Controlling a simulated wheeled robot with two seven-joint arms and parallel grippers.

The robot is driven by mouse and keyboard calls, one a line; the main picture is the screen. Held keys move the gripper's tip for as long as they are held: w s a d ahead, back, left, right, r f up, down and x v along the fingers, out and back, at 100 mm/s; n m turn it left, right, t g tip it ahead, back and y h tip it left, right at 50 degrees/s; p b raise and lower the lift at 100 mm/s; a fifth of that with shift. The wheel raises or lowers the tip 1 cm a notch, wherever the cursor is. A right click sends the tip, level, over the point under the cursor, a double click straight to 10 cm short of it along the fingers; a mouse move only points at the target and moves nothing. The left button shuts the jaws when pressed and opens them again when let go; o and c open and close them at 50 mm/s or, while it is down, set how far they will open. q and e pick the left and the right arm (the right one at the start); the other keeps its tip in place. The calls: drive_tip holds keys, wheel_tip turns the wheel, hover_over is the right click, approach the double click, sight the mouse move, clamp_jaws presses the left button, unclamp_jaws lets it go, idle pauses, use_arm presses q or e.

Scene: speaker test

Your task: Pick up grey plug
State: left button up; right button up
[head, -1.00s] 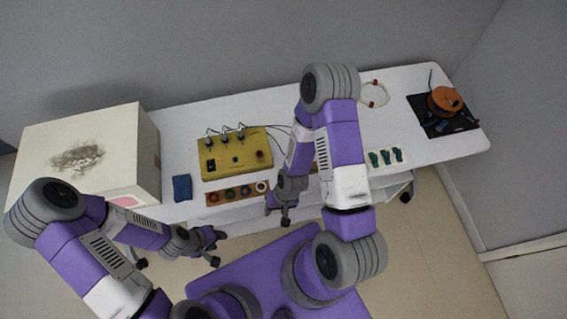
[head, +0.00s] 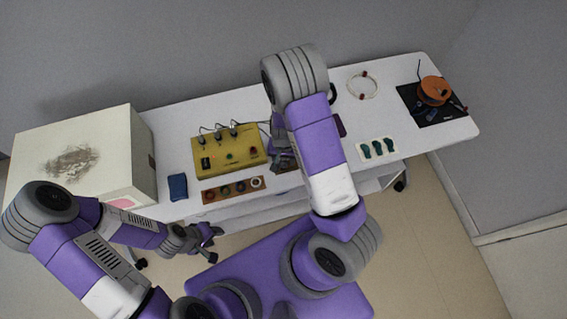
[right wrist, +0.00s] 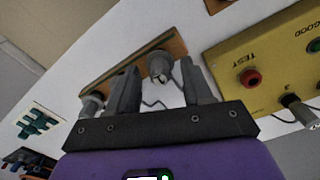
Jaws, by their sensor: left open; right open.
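In the right wrist view, a grey plug (right wrist: 159,64) with a small metal tip stands on a brown board (right wrist: 117,66). A second grey plug-like piece (right wrist: 91,104) stands on the same board to the left. My right gripper (right wrist: 160,74) is open, its fingers on either side of the first plug in the picture; I cannot tell whether they touch it. In the head view, my right gripper (head: 282,162) is over the table beside the yellow box, partly hidden by my arm. My left gripper (head: 214,244) is open and empty, off the table's front edge.
The yellow test box (head: 228,150) with cables is left of my right gripper. A socket strip (head: 232,190) lies before it. A blue block (head: 178,187) and big carton (head: 80,160) stand left. Teal pieces (head: 378,148) and a black mat (head: 445,117) with an orange reel (head: 434,90) lie right.

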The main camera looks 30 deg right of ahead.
wheel_tip(320, 180, down, 2)
drive_tip(key=shift+f, duration=0.15)
drive_tip(key=c, duration=0.9)
wheel_tip(320, 180, up, 10)
drive_tip(key=p, duration=0.2)
drive_tip(key=shift+p, duration=0.3)
wheel_tip(320, 180, up, 4)
drive_tip(key=p, duration=0.4)
